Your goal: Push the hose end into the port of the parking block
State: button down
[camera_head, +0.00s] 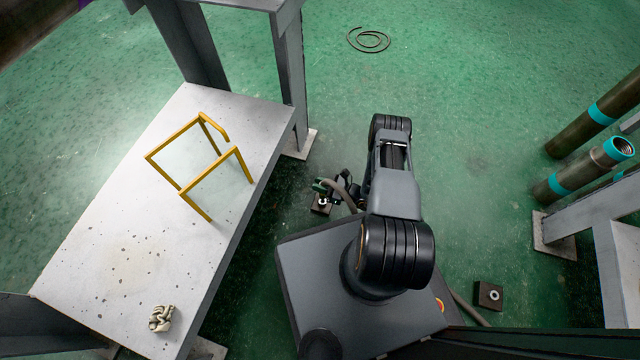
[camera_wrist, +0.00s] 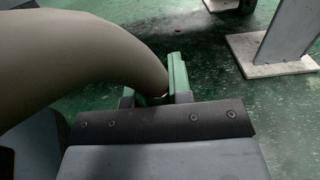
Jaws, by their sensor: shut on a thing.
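My gripper (camera_head: 321,186) has green fingertips and is low near the floor, left of my arm. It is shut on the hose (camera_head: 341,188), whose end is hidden. In the wrist view the thick beige hose (camera_wrist: 90,50) arches in from the left and goes down between the green fingers (camera_wrist: 155,93). A small dark block (camera_head: 318,209) with a pale ring-shaped port is on the floor just below the gripper in the head view. A similar block (camera_head: 489,296) with a pale-rimmed port is at lower right. I cannot tell which is the parking block.
A grey table (camera_head: 130,235) with a yellow frame (camera_head: 190,165) and a knotted rope (camera_head: 161,318) stands at left. A steel post (camera_head: 293,85) rises behind the gripper. Pipes (camera_head: 590,120) are at right. A thin coil (camera_head: 369,40) lies on open green floor.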

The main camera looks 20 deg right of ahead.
jog(key=shift+f+b, duration=0.4)
jog(key=shift+f, duration=0.3)
jog(key=shift+b, duration=0.4)
dwell(1.3)
jog(key=shift+f, duration=1.6)
jog(key=c, duration=1)
grip_release()
jog(key=shift+o, duration=0.2)
jog(key=shift+d, duration=0.15)
